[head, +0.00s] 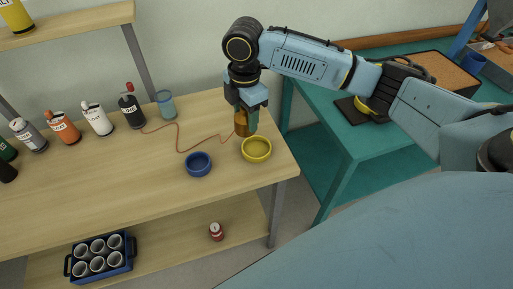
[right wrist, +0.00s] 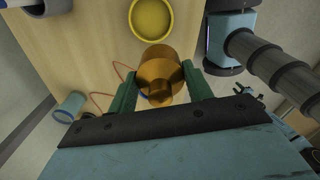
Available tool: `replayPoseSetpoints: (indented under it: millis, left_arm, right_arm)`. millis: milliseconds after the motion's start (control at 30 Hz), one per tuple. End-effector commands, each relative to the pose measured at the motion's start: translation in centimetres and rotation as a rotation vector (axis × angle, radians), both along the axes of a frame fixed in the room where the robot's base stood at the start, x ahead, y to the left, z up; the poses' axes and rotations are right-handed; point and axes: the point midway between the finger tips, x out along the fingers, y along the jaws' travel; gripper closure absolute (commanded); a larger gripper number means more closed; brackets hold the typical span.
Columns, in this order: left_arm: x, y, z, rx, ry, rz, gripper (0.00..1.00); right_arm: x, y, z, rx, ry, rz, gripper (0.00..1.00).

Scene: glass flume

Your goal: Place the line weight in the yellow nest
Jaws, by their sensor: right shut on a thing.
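The line weight (head: 241,124) is a brass-coloured stepped cylinder. My right gripper (head: 247,115) is shut on it, and the green fingers press it from both sides in the right wrist view, where the weight (right wrist: 161,75) fills the middle. The yellow nest (head: 256,149), a round shallow bowl, stands on the wooden table just in front and to the right of the weight in the head view. The nest also shows in the right wrist view (right wrist: 151,18) and looks empty there. My left gripper is not in view.
A blue bowl (head: 198,165) stands left of the nest. A thin red line (head: 183,141) runs across the table to a dark bottle (head: 131,106). A blue glass (head: 165,104) and several bottles stand at the back left. The front of the table is clear.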

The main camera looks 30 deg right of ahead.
Motion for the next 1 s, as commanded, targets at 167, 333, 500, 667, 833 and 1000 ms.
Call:
replayPoseSetpoints:
  millis: [167, 333, 500, 667, 833, 1000]
  left_arm:
    - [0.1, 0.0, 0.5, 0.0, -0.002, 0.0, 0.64]
    - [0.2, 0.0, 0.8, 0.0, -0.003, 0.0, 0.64]
    - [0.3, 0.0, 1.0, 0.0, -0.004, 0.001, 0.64]
    - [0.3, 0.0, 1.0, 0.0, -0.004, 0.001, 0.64]
    - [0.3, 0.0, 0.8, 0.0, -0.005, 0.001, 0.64]
    - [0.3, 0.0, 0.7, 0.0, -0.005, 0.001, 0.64]
  right_arm:
    - [0.6, -1.4, -0.7, -0.005, -0.001, 0.352, 0.82]
    - [1.0, -2.7, -1.4, -0.011, -0.002, 0.666, 0.82]
    - [1.2, -3.6, -1.8, -0.016, -0.002, 0.881, 0.82]
    - [1.2, -3.9, -2.4, -0.016, 0.001, 0.973, 0.82]
    - [1.2, -3.9, -5.4, -0.015, 0.003, 0.987, 0.82]
    - [1.2, -4.0, -7.9, -0.017, 0.002, 0.986, 0.82]
